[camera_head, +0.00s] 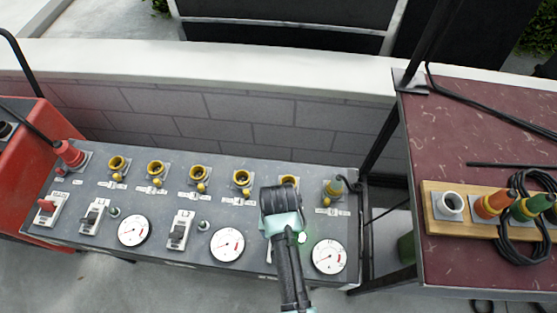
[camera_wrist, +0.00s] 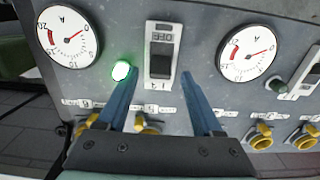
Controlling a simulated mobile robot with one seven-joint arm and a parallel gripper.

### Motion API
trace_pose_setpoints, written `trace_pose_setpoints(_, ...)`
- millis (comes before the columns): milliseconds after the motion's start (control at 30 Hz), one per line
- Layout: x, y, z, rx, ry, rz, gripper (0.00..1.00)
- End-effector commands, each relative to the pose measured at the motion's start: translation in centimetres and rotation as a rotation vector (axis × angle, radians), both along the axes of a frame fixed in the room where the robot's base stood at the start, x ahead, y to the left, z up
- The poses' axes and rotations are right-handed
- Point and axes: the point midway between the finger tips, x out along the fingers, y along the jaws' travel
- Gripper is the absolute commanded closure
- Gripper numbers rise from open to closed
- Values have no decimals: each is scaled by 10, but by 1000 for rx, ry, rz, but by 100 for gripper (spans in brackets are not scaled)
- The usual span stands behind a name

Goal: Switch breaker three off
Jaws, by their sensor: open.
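The breaker panel (camera_head: 150,192) is a grey sloped box with a row of breakers. In the wrist view one breaker (camera_wrist: 162,64), with a black lever in a pale plate, sits between two round gauges. A lit green lamp (camera_wrist: 121,71) is beside it. My gripper (camera_wrist: 165,75) is open and empty, its two blue fingers on either side of this breaker's lever in the picture; I cannot tell whether they touch. In the head view my gripper (camera_head: 282,210) covers most of this breaker, and its fingertips are hidden. The lamp glows green (camera_head: 302,238) there. The breaker's number is not readable.
Other breakers stand to the left: a red-levered one (camera_head: 47,206) and black-levered ones (camera_head: 93,215) and (camera_head: 181,229). Gauges (camera_head: 330,256) and yellow sockets (camera_head: 155,170) line the panel. A maroon table (camera_head: 460,120) with cables stands at right; a brick wall (camera_head: 230,115) is behind.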

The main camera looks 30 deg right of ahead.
Motion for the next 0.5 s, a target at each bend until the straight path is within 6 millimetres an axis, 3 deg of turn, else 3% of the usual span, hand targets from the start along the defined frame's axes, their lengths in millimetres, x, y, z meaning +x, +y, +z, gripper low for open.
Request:
trace_pose_setpoints(167,0,0,-14,0,-1,0,32)
trace_pose_setpoints(467,0,0,-15,0,-2,0,32)
trace_pose_setpoints(500,0,0,-15,0,-2,0,40)
